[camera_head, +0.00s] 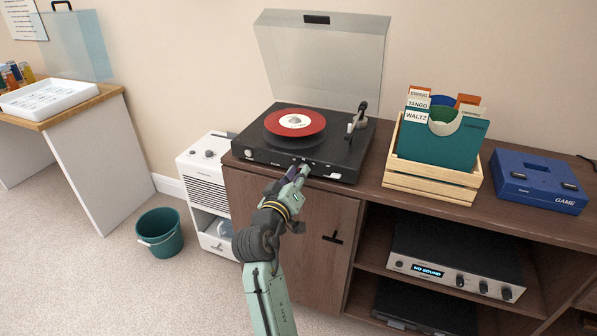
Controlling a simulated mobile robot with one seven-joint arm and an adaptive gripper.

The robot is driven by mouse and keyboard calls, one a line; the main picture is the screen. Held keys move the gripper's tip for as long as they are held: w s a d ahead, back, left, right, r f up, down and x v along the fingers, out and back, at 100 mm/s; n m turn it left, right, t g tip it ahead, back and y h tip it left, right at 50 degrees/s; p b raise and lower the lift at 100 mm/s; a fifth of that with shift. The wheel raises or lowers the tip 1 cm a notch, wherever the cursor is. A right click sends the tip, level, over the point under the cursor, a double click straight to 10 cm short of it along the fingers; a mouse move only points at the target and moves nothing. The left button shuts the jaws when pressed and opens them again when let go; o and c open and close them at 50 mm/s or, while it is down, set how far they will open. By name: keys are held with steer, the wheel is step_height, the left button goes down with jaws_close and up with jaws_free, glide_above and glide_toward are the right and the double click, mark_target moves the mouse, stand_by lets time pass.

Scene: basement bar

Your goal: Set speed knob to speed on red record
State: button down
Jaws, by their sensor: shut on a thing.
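The turntable (345,155) stands on the wooden cabinet with its clear lid (325,55) raised. A red record (295,122) with a pale label lies on its platter; the label's print is too small to read. The tonearm (357,118) is at the right of the platter. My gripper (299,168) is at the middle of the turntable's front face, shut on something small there. It covers that part of the front, so the speed knob and its setting are hidden.
A wooden crate (430,185) of record sleeves and a blue game box (540,181) stand to the right on the cabinet. An amplifier (455,268) reading "NO SOUND" sits on the shelf below. A green bucket (160,233) stands on the floor at left.

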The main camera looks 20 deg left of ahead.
stand_by(0.4)
steer(key=c, duration=1.4)
jaws_free()
steer(key=shift+c, duration=0.2)
steer(key=s, duration=1.2)
steer(key=shift+r, duration=0.25)
